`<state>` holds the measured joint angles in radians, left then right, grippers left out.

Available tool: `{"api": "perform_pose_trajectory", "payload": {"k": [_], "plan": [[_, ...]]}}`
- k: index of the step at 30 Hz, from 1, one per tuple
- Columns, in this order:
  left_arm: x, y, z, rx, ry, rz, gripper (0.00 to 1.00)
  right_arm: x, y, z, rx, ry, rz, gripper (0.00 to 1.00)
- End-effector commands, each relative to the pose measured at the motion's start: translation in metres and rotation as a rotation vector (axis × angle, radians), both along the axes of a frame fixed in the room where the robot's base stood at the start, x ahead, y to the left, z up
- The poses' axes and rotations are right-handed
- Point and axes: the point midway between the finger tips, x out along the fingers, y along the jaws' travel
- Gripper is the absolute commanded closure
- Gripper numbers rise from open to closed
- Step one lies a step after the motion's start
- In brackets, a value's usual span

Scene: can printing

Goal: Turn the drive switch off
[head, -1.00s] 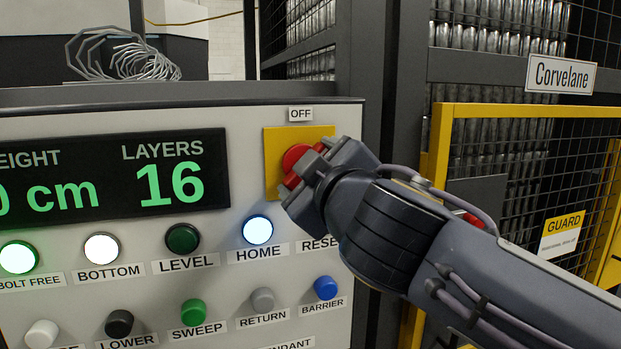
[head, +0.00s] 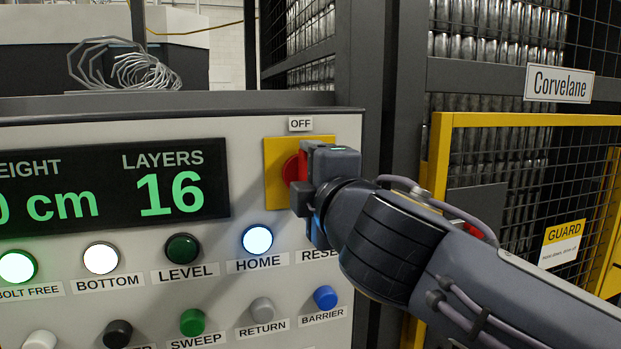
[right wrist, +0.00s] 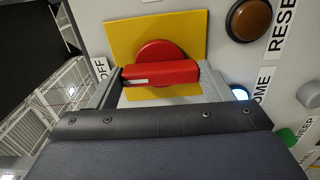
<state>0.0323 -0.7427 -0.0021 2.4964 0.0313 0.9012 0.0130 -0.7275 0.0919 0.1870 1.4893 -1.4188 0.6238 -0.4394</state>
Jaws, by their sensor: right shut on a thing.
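The drive switch is a red rotary knob with a bar handle (right wrist: 160,73) on a yellow plate (head: 278,180), below the OFF label (head: 301,124). In the right wrist view its red disc (right wrist: 158,48) shows behind the bar, and the bar lies in line toward the OFF label at the left. My right gripper (head: 308,182) is shut on the bar, with one finger at each end. In the head view the gripper hides most of the knob, and the jaws sit one above the other, so the bar appears upright. My left gripper is not in view.
The panel has a display (head: 110,183) reading LAYERS 16 and several buttons below, including HOME (head: 257,240) and BARRIER (head: 325,298), close under my right gripper. A yellow-framed mesh guard (head: 530,120) stands to the right. Wire coils (head: 125,68) lie behind the panel top.

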Motion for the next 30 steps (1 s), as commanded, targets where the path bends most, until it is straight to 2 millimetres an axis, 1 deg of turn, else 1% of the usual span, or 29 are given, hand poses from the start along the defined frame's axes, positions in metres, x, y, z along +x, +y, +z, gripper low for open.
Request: {"api": "perform_pose_trajectory", "payload": {"k": [6, 18, 19, 23, 24, 30], "plan": [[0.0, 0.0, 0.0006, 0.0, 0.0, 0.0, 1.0, 0.0001, 0.0005, -0.0016, -0.038, -0.009, 0.001, 0.5], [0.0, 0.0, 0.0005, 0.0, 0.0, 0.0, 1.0, 0.0001, 0.0007, -0.0019, -0.046, -0.012, 0.001, 0.5], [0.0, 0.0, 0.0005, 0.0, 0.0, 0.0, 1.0, 0.0001, 0.0007, -0.002, -0.046, -0.012, 0.001, 0.26], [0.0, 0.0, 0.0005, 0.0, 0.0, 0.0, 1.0, 0.0, 0.0007, -0.0016, -0.045, -0.011, 0.001, 0.09], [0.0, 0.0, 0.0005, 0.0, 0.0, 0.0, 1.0, 0.0, 0.0006, -0.0014, -0.043, -0.012, 0.001, 0.05], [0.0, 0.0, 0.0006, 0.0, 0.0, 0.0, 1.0, 0.0, 0.0002, -0.0007, -0.042, -0.013, 0.0, 0.05]]}}
